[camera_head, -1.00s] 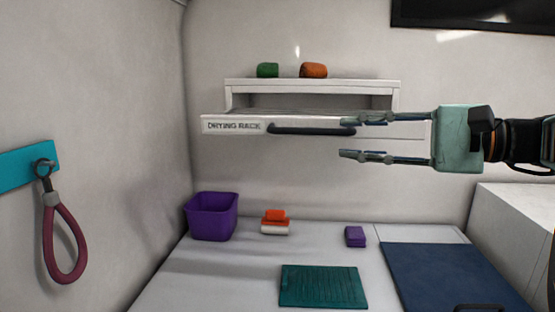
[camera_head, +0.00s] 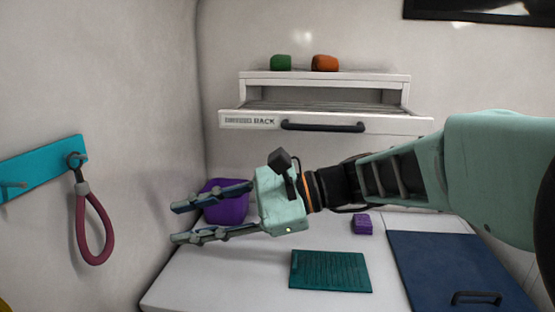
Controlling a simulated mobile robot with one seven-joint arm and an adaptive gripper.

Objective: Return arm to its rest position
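My gripper (camera_head: 188,222) is open and empty, with its two fingers pointing left. It is in front of the purple bin (camera_head: 231,208) and hides part of it. My arm reaches in from the right, across the front of the white counter (camera_head: 215,275). The fingers are apart from the drying rack drawer (camera_head: 240,121), which is pulled partly out below its shelf.
A green roll (camera_head: 281,62) and an orange roll (camera_head: 324,62) lie on the shelf. A purple block (camera_head: 362,224), a teal mat (camera_head: 330,271) and a dark blue panel (camera_head: 450,268) are on the counter. A loop (camera_head: 93,232) hangs from the teal wall plate (camera_head: 35,173).

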